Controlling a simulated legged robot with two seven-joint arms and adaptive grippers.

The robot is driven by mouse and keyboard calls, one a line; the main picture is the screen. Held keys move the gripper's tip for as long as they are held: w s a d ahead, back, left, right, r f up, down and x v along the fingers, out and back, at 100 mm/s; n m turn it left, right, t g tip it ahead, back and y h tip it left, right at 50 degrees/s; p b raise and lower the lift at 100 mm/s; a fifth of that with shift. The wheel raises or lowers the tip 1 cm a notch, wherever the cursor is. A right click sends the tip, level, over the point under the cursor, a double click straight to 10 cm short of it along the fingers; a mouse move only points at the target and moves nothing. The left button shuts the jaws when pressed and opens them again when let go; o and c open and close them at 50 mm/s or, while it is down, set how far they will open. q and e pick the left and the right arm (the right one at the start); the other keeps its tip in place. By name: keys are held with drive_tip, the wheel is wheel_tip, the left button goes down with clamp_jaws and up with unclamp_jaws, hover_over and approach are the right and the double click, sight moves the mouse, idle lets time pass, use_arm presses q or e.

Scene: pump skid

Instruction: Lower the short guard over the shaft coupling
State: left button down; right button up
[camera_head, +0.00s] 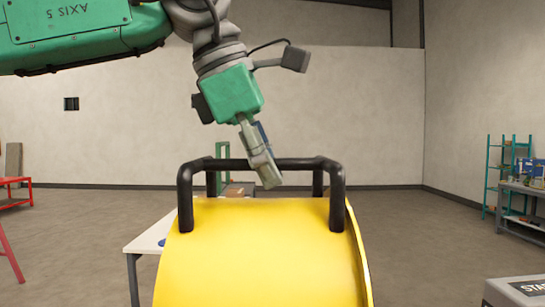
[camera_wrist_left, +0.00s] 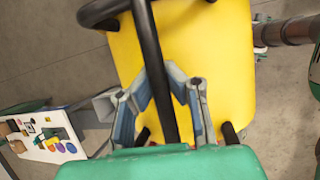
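The short guard (camera_head: 262,250) is a curved yellow cover with a black tube handle (camera_head: 338,205) on top, in the lower middle of the head view. It also shows in the left wrist view (camera_wrist_left: 215,50). My left gripper (camera_head: 268,178) comes down from above onto the handle's crossbar. In the left wrist view its fingers (camera_wrist_left: 162,82) lie on both sides of the black bar and close in against it. The guard's lower edge is out of the head view, so I cannot tell what is under it. The shaft coupling is not visible. My right gripper is not in view.
A white table (camera_head: 148,240) stands behind the guard at left. A red stand (camera_head: 14,192) is at far left, with teal shelves (camera_head: 497,180) and a bench (camera_head: 524,190) at right. A grey box (camera_head: 515,290) is at lower right. Open floor lies between.

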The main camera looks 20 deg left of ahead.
sight(266, 200)
use_arm(q)
drive_tip(key=f, duration=0.3)
drive_tip(key=shift+a+f, duration=0.15)
drive_tip(key=shift+a, duration=0.05)
drive_tip(key=shift+w+d+f, duration=0.1)
drive_tip(key=shift+w+f, duration=0.05)
drive_tip(key=shift+f, duration=0.45)
drive_tip(key=shift+d+f, duration=0.15)
drive_tip(key=shift+f, duration=0.6)
wheel_tip(266, 200, down, 25)
drive_tip(key=b, duration=0.4)
drive_tip(key=shift+r, duration=0.15)
drive_tip(key=shift+s+f, duration=0.3)
drive_tip(key=shift+f, duration=0.2)
idle(0.6)
